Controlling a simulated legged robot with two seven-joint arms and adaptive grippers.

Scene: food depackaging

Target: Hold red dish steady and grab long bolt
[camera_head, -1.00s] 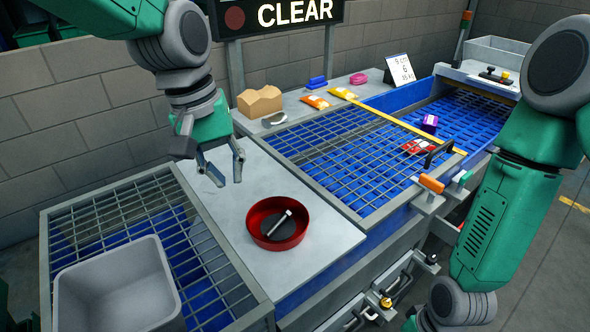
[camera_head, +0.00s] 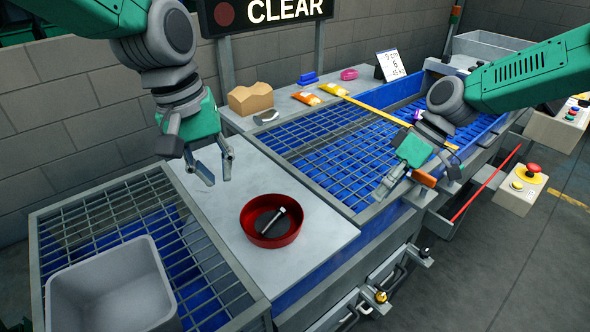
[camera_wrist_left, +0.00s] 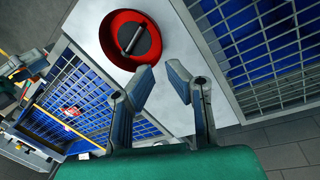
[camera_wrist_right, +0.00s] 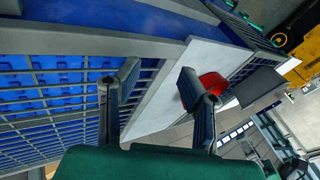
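The red dish (camera_head: 271,239) sits on the pale worktop between the two grates. A dark round piece (camera_head: 268,223) and the silver long bolt (camera_head: 273,220) lie inside it. The dish (camera_wrist_left: 106,38) and bolt (camera_wrist_left: 134,38) also show in the left wrist view, beyond the fingertips. My left gripper (camera_head: 219,170) is open and empty, above and behind the dish. My right gripper (camera_head: 417,180) is open and empty over the front edge of the right grate, right of the dish. In the right wrist view the dish (camera_wrist_right: 213,84) is partly hidden by a finger.
A grey bin (camera_head: 112,290) stands on the left grate. A cardboard piece (camera_head: 250,98), orange packets (camera_head: 306,98) and a blue item (camera_head: 308,78) lie on the back ledge. Orange-handled hardware (camera_head: 424,179) is near my right gripper. The worktop around the dish is clear.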

